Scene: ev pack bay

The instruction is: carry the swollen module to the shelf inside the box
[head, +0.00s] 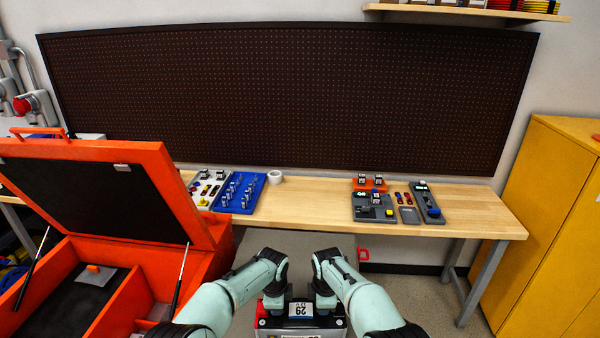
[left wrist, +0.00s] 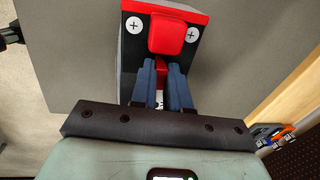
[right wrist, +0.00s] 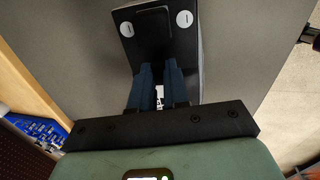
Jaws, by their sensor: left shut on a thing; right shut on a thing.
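The module (head: 300,310), a grey block with a white label, is held low in front of me between my two arms. Its red end (left wrist: 195,18) with a red terminal cover shows in the left wrist view. Its black end (right wrist: 130,30) with a black terminal cover shows in the right wrist view. My left gripper (left wrist: 165,65) is shut on the red end, my right gripper (right wrist: 155,68) on the black end. Any swelling cannot be made out. The orange box (head: 190,270) stands open at the left, with a dark floor or shelf (head: 55,310) inside.
The box lid (head: 90,190) is raised on struts; a divider (head: 115,305) splits the inside. A grey piece with an orange top (head: 95,276) lies inside. A workbench (head: 310,190) with tool trays runs along the back. A yellow cabinet (head: 545,220) stands right.

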